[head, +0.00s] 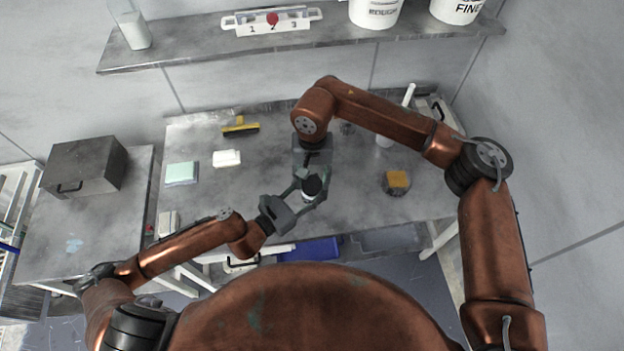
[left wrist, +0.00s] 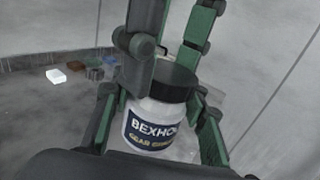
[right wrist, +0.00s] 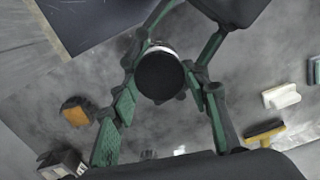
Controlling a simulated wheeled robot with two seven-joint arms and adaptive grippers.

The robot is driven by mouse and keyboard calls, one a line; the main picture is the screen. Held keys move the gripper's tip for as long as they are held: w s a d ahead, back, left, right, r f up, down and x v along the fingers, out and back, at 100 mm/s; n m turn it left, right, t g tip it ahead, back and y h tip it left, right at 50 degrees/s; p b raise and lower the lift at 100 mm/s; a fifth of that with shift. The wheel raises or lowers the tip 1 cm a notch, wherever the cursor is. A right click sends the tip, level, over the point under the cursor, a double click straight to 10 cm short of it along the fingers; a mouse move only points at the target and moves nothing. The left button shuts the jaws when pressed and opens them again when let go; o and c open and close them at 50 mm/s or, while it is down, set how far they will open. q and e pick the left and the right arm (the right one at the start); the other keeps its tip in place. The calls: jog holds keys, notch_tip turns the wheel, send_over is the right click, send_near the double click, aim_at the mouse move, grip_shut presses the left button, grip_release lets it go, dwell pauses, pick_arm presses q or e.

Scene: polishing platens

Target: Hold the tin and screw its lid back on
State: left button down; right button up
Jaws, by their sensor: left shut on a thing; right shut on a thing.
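The tin (left wrist: 155,128) is a white jar with a dark blue label reading "BEXHO…"; it also shows in the head view (head: 309,196), above the workbench. My left gripper (head: 305,197) is shut around its body from the side. The black round lid (left wrist: 172,80) sits on top of the tin, with no clear gap visible; I cannot tell how tightly it is on. My right gripper (right wrist: 162,82) comes from above and is shut on the lid, which shows as a dark disc (right wrist: 160,78) between its fingers. Part of the tin is hidden by fingers.
On the steel bench (head: 225,205) lie a yellow-handled brush (head: 240,127), a white block (head: 227,158), a pale green pad (head: 181,172) and an orange-topped block (head: 397,180). A shelf (head: 210,48) with white buckets runs above the back. Bench around the tin is clear.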

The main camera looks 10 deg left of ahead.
jog(key=shift+d+f, duration=0.2)
jog(key=shift+f, duration=0.35)
jog(key=shift+d+f, duration=0.2)
jog(key=shift+f, duration=0.35)
dwell(0.5)
jog(key=shift+o, duration=1)
jog(key=shift+f, duration=0.15)
jog(key=o, duration=0.5)
jog(key=shift+f, duration=0.15)
jog(key=shift+c, duration=0.6)
jog(key=shift+o, duration=0.3)
jog(key=shift+s+f, duration=0.15)
jog(key=shift+f, duration=0.3)
jog(key=shift+o, duration=0.4)
jog(key=shift+f+h, duration=0.15)
jog(key=shift+h, duration=0.25)
jog(key=shift+o, duration=1.1)
jog(key=shift+d+f+h, duration=0.2)
jog(key=shift+f+h, duration=0.2)
jog(key=shift+f, duration=0.3)
